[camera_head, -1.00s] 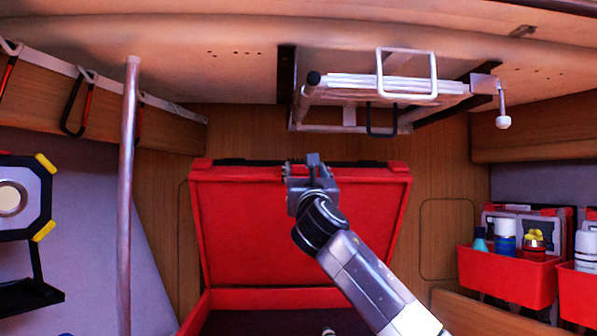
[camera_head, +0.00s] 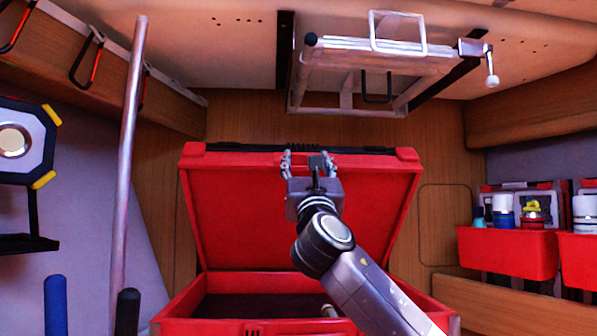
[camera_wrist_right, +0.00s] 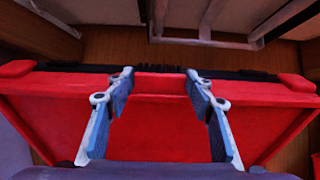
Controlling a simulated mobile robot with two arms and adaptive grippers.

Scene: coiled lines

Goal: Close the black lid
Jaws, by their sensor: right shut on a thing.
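The lid (camera_head: 240,215) stands raised on the red case (camera_head: 180,318), its red inner face towards me. Black shows along its top edge, and the lid leans towards me. My right gripper (camera_head: 309,160) is at the middle of that top edge. In the right wrist view, its fingers (camera_wrist_right: 158,78) sit on either side of the red middle part of the lid's rim (camera_wrist_right: 60,90), shut on it. The exact contact is hard to see. The case is open below with a dark interior, partly hidden by my right arm. My left gripper is not in view.
A folded metal frame (camera_head: 375,60) hangs on the wall above the lid. A metal pole (camera_head: 127,150) stands at the left. Red bins (camera_head: 507,255) with bottles are at the right. Blue (camera_head: 55,305) and black (camera_head: 127,310) handles rise at the lower left.

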